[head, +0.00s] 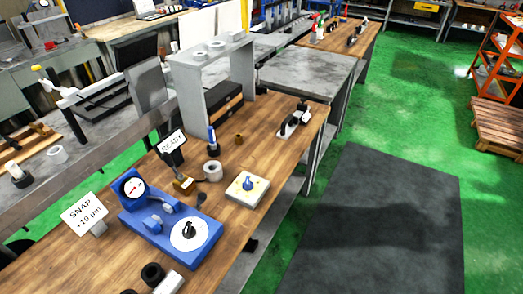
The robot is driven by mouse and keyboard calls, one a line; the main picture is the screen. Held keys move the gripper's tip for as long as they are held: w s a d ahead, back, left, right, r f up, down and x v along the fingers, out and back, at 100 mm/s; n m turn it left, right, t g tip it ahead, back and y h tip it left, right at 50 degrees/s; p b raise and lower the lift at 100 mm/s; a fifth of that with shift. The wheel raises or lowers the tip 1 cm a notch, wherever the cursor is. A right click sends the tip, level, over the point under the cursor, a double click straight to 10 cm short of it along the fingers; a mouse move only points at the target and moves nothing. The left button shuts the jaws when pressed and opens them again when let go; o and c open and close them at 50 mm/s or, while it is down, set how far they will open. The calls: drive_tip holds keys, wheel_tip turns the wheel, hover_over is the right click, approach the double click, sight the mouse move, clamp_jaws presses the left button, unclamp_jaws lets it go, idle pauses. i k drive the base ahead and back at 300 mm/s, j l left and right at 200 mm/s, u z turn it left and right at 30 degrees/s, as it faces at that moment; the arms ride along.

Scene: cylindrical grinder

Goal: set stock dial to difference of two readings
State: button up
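A blue grinder model (160,238) sits on the wooden bench top. At its left end stands a round white gauge (134,188) with a red and dark needle; its scale is too small to read. At its right end is a white round dial (183,243) with a black pointer knob. A pale square box with a blue knob (248,183) stands to the right of it. A white card (84,211) reads "SNAP +10 µm". A dark-framed card (172,143) reads "READY". I cannot tell which dial is the stock dial. My gripper is out of view.
The wooden bench (284,150) also holds a grey ring (213,171), a blue and black upright tool (212,140), black rings (152,273) at the front and a grey frame (246,70) behind. A dark mat (375,220) covers clear floor to the right.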

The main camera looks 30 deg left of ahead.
sight(247, 185)
drive_tip(key=i+u, duration=0.25)
drive_tip(key=u, duration=0.15)
drive_tip(key=i+u, duration=0.55)
drive_tip(key=u, duration=0.25)
drive_tip(key=i+l+u, duration=0.25)
drive_tip(key=u, duration=0.15)
drive_tip(key=i+l+u, duration=0.2)
drive_tip(key=u, duration=3.1)
